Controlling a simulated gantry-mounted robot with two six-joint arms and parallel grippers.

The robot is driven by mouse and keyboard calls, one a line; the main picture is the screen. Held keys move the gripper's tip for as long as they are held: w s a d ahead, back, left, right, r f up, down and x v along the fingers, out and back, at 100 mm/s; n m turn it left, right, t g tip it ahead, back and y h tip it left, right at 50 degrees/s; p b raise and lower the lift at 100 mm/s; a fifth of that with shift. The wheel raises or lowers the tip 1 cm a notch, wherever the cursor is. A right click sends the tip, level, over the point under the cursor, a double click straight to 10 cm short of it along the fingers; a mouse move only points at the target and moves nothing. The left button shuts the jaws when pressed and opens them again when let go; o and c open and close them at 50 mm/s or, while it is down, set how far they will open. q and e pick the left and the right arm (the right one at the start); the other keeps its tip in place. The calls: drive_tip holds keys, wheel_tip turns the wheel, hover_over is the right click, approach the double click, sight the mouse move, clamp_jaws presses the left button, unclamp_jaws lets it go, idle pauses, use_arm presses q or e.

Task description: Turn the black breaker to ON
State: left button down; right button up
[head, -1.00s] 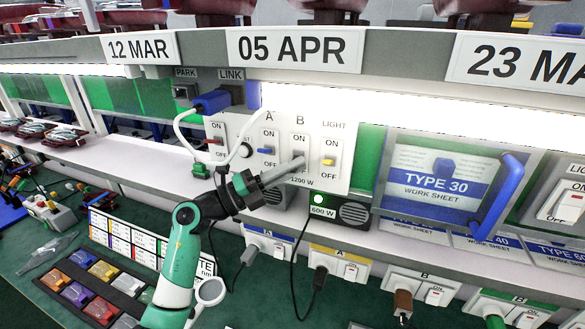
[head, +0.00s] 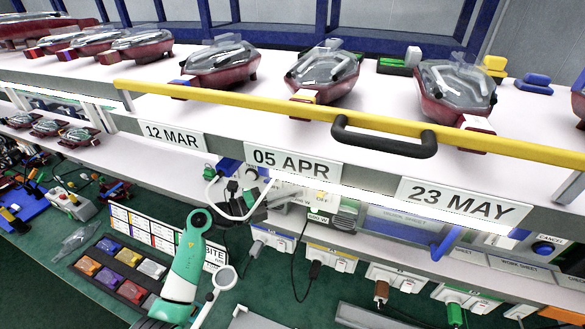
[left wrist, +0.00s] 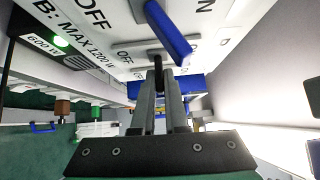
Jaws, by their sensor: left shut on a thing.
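The white breaker panel (head: 291,190) is partly hidden under the shelf edge in the head view. My left gripper (head: 267,187) reaches it. In the left wrist view, my left gripper (left wrist: 163,85) is shut on a dark lever, the black breaker (left wrist: 158,66), between its fingertips. The fingers cover most of the breaker, so I cannot tell its position. A blue lever (left wrist: 168,32) stands beside it, with OFF lettering to the left and ON lettering to the right. My right gripper is not in view.
A yellow rail (head: 265,105) with a black handle (head: 385,138) crosses the upper shelf. A green-lit unit (left wrist: 60,42) is left of the levers. Sockets with plugs (head: 315,262) line the bench below.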

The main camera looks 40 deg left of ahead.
use_arm(q)
drive_tip(key=shift+r+n+g+p, duration=0.5)
drive_tip(key=shift+r+p, duration=0.15)
drive_tip(key=shift+p, duration=0.3)
drive_tip(key=shift+w+n+g+y, duration=0.1)
drive_tip(key=shift+n+g+y, duration=0.2)
drive_tip(key=shift+n+g, duration=0.2)
drive_tip(key=shift+r+n+g, duration=0.15)
drive_tip(key=shift+n+g, duration=0.45)
drive_tip(key=shift+g, duration=0.2)
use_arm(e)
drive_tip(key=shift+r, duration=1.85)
use_arm(q)
drive_tip(key=c, duration=1.2)
unclamp_jaws()
drive_tip(key=shift+a, duration=0.1)
